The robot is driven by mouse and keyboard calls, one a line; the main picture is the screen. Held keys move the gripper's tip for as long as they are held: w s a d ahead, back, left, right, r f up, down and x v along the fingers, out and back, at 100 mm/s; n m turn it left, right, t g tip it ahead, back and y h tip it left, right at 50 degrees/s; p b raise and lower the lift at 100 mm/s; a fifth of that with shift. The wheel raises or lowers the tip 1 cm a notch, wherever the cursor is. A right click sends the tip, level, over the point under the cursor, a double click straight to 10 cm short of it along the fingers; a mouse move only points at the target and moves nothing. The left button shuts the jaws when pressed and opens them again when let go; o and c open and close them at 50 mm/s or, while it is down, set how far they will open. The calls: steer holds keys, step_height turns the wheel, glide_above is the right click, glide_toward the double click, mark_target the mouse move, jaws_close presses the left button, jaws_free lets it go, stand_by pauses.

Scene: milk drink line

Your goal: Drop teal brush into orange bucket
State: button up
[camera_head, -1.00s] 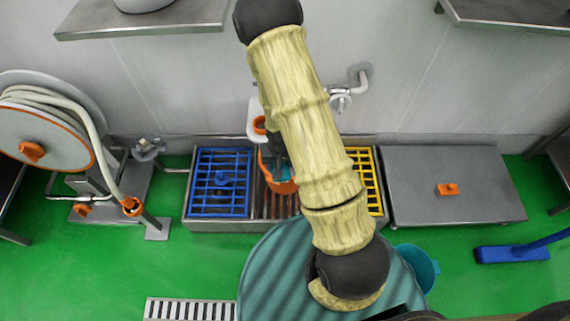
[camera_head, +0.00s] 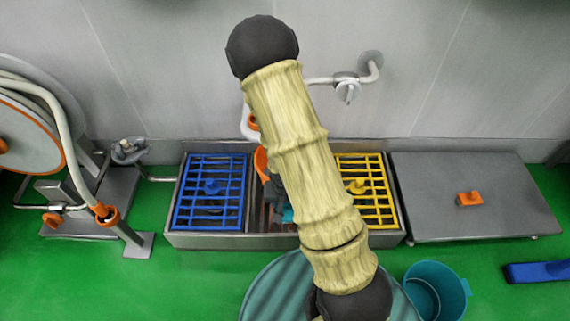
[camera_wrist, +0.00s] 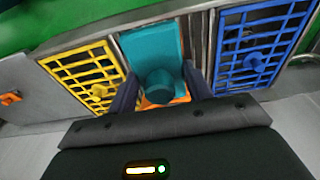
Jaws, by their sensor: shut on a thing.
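The teal brush shows in the wrist view (camera_wrist: 152,45) as a flat teal block with a round stub, between the two dark fingers of my gripper (camera_wrist: 160,90). My gripper is shut on it. In the head view, a small teal part of the brush (camera_head: 287,215) shows beside my dark gripper (camera_head: 275,188), mostly behind my arm. The orange bucket (camera_head: 261,163) is in the middle bay between the blue and yellow grates, largely hidden by my arm. In the wrist view, a strip of orange (camera_wrist: 168,99) shows below the brush; how far apart they are I cannot tell.
A blue grate (camera_head: 211,190) lies left of the middle bay and a yellow grate (camera_head: 365,190) right of it. A grey covered table (camera_head: 440,215) with an orange knob stands further right. A teal bucket (camera_head: 437,290) is on the green floor. A hose reel stands left.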

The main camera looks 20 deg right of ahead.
steer(key=shift+w, duration=0.1)
steer(key=w+d+b, duration=0.2)
steer(key=w+d, duration=0.1)
steer(key=w, duration=0.5)
steer(key=w+d+b, duration=0.2)
steer(key=w+d, duration=0.1)
steer(key=w, duration=0.6)
step_height(320, 180, down, 7)
steer(key=b, duration=0.3)
steer(key=shift+a+f, duration=0.2)
steer(key=shift+b, duration=0.3)
steer(key=shift+f+b, duration=1.1)
steer(key=shift+f, duration=1.15)
steer(key=shift+f, duration=0.35)
steer(key=shift+f, duration=0.3)
